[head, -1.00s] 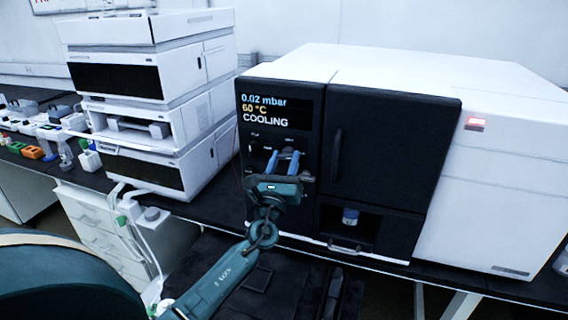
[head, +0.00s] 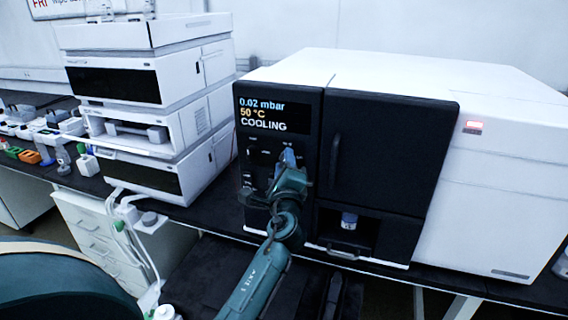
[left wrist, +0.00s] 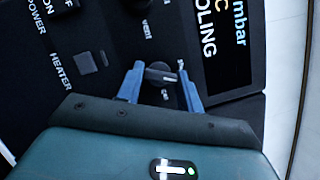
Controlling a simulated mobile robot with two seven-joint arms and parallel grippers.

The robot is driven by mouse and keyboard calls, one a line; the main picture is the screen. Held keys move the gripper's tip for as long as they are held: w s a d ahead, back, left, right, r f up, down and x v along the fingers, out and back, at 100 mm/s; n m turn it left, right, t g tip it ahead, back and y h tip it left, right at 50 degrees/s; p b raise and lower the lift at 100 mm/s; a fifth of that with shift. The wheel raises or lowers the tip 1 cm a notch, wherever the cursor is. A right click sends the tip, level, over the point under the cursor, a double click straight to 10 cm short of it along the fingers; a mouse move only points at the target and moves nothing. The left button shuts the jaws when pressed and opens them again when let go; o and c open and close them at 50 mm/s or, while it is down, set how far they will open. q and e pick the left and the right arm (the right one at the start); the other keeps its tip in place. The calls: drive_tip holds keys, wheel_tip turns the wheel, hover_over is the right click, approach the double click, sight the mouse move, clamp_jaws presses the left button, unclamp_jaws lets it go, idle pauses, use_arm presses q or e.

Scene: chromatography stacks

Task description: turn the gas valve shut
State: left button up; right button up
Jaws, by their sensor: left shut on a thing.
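The gas valve is a small dark round knob (left wrist: 160,76) with a light pointer bar, on the black front panel (head: 253,180) of the large instrument. In the left wrist view, the two blue fingers of my left gripper (left wrist: 161,70) are on either side of the knob, shut on it. In the head view my left gripper (head: 289,157) is at the panel, below the display, and hides the knob. The small print around the knob is hard to read. My right gripper is not in view.
The display (head: 271,114) reads 0.02 mbar, 50 °C, COOLING. Another knob (left wrist: 139,4) marked VENT and a square HEATER button (left wrist: 86,63) are nearby. A dark door (head: 393,150) is to the right, above a bay holding a blue-capped vial (head: 349,221). A white module stack (head: 150,105) stands left.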

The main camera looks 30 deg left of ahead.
use_arm(q)
drive_tip(key=n+g+p, duration=0.1)
drive_tip(key=n, duration=0.1)
drive_tip(key=n+p, duration=0.1)
drive_tip(key=n, duration=0.2)
drive_tip(key=shift+r+g+h, duration=0.2)
drive_tip(key=shift+g+h, duration=0.1)
drive_tip(key=shift+g, duration=0.1)
drive_tip(key=shift+n, duration=0.3)
drive_tip(key=o, duration=1)
